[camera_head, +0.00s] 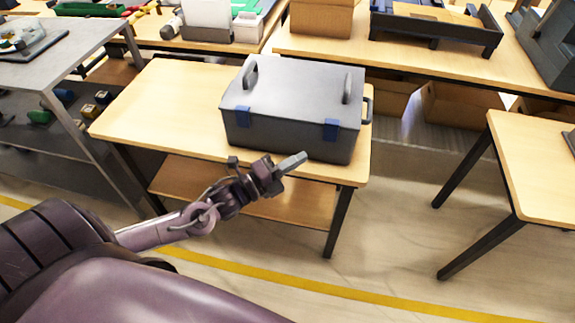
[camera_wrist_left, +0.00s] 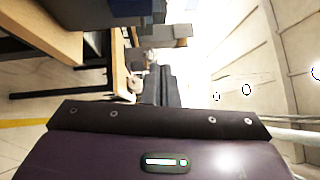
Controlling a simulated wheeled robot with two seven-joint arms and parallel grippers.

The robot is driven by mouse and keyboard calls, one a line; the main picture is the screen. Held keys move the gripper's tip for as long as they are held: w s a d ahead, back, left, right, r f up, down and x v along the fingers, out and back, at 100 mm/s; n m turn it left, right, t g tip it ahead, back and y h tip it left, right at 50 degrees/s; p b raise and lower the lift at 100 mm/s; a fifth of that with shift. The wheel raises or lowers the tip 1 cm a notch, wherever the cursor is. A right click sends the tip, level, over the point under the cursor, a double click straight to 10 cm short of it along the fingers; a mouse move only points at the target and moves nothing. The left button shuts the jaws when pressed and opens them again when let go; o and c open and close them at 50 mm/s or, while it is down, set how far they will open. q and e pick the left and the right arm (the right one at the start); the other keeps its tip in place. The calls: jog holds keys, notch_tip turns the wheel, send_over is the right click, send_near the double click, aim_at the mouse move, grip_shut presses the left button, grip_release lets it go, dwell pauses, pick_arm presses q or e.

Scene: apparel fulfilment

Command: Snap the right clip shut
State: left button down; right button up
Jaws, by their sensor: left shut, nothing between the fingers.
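A grey lidded box (camera_head: 295,100) with two handles on its lid stands on a wooden table (camera_head: 150,105). Its front carries two blue clips, the left clip (camera_head: 243,115) and the right clip (camera_head: 331,130). Both lie close against the box front; I cannot tell whether the right one is latched. My left gripper (camera_head: 295,163) is shut and empty, in front of the box and below and left of the right clip, apart from it. In the left wrist view, part of a dark blue-grey object shows at the top, cut off. My right gripper is out of view.
A grey metal table (camera_head: 60,55) stands at the left and another wooden table (camera_head: 540,165) at the right. A long bench (camera_head: 450,70) with cartons and a black tray (camera_head: 437,27) runs behind. Open floor (camera_head: 400,240) lies in front.

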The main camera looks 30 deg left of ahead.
pick_arm(q)
jog(key=shift+v, duration=1.15)
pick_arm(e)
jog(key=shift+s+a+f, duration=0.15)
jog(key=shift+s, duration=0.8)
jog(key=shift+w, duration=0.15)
